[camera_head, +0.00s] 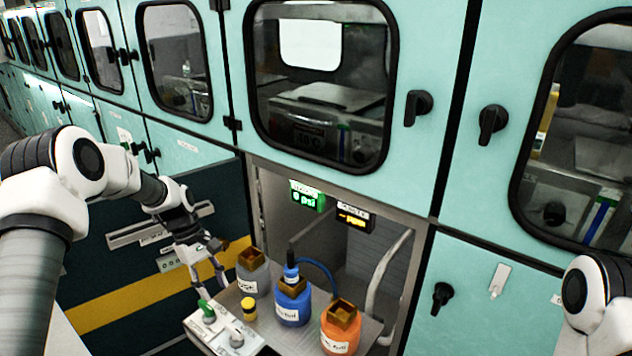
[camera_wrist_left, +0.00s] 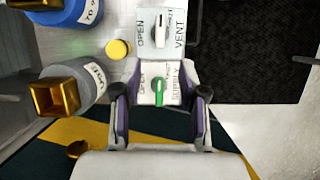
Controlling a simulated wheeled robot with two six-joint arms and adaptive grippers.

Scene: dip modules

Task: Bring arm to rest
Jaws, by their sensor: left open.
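My left gripper (camera_head: 208,283) is open and empty, pointing down just above the valve panel (camera_head: 222,330). In the left wrist view, its two fingers (camera_wrist_left: 160,95) stand on either side of the supply valve's green handle (camera_wrist_left: 158,92), with gaps on both sides. The green handle (camera_head: 206,308) also shows in the head view, near the fingertips. The white vent handle (camera_wrist_left: 160,30) lies beyond it. My left arm comes in from the left, bent over the open bay. My right gripper is out of view; only part of my right arm shows at the right edge.
Grey (camera_head: 254,276), blue (camera_head: 292,305) and orange (camera_head: 339,330) bottles stand on a tray beside the panel, with a yellow button (camera_head: 249,308) near. A blue hose (camera_head: 318,272) runs behind them. A green display (camera_head: 307,196) reads 0 psi. Teal cabinet doors surround the bay.

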